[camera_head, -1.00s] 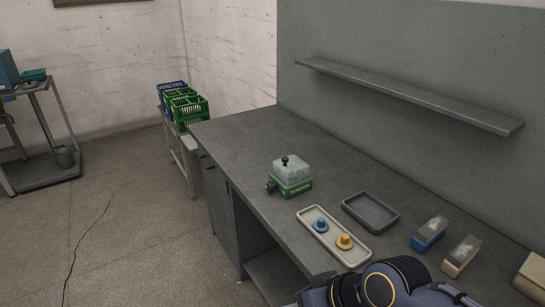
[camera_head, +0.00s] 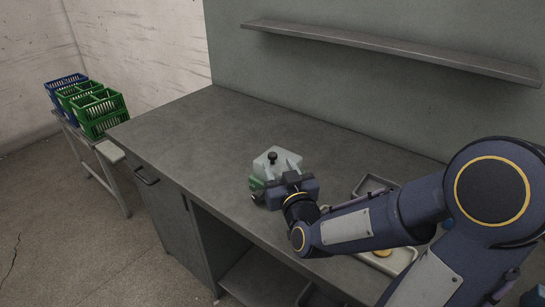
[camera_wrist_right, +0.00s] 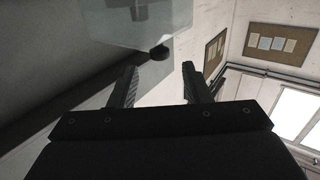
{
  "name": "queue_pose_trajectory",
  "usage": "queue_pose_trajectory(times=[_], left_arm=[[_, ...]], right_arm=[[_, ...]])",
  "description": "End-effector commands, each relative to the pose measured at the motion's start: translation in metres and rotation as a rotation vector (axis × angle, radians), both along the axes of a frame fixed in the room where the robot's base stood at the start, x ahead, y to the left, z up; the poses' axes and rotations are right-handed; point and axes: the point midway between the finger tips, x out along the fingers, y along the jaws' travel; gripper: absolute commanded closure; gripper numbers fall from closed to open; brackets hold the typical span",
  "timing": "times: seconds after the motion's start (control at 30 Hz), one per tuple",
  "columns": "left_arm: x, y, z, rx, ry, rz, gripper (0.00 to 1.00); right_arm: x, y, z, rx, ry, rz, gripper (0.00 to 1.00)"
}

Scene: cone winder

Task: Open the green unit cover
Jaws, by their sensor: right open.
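The green unit (camera_head: 256,184) stands on the grey workbench, mostly hidden behind my right gripper. Its clear, pale cover (camera_head: 266,168) is on top and looks closed, with a black knob (camera_head: 272,156) standing up from it. My right gripper (camera_head: 284,176) is at the near side of the unit, close to the cover. In the right wrist view the gripper (camera_wrist_right: 160,66) is open and empty. There the black knob (camera_wrist_right: 159,53) appears just beyond the gap between the fingertips, under the see-through cover (camera_wrist_right: 140,22). My left gripper is not in view.
My right arm hides most of a grey tray (camera_head: 361,184) and a pale tray (camera_head: 404,258) with a yellow piece (camera_head: 383,253). The workbench (camera_head: 190,130) is clear to the left. A shelf (camera_head: 380,45) runs along the wall behind. Crates (camera_head: 98,110) stand on a side table at left.

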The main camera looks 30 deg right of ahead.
Motion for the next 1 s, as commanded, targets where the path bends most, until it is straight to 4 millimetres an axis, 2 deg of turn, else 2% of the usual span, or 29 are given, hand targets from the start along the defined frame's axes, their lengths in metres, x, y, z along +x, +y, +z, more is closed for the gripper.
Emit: queue_pose_trajectory(times=[0.2,0.33,0.5,0.73,1.0], left_arm=[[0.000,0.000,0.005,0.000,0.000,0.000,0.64],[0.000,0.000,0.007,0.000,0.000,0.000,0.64],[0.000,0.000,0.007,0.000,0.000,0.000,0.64],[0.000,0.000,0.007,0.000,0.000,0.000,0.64],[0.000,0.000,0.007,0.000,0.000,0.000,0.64]], right_arm=[[0.036,-0.009,0.000,0.001,0.003,0.001,0.56],[0.051,-0.012,0.001,0.001,0.002,0.001,0.56],[0.060,-0.014,0.000,0.003,0.002,0.001,0.56],[0.060,-0.014,0.000,0.003,0.002,0.002,0.56],[0.060,-0.014,0.000,0.002,0.001,0.002,0.92]])
